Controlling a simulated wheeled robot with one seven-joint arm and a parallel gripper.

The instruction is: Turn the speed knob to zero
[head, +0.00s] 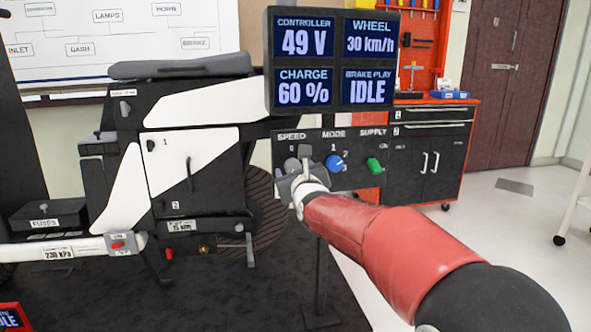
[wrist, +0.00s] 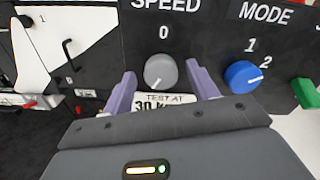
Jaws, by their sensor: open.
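The grey speed knob (wrist: 161,70) sits below the word SPEED and a 0 on the dark panel in the wrist view. Its pale pointer mark faces down and slightly left, away from the 0. My gripper (wrist: 160,74) is open, with one purple finger on each side of the knob. Small gaps seem to show between fingers and knob; I cannot tell whether either touches. In the head view my gripper (head: 304,170) is at the panel's left end and hides part of the knob. The display (head: 333,62) reads WHEEL 30 km/h.
The blue mode knob (wrist: 242,77) is just right of the right finger, and the green supply switch (head: 374,166) is farther right. A TEST AT 30 label lies under the speed knob, partly hidden. A black and white motorcycle (head: 185,155) stands left of the panel.

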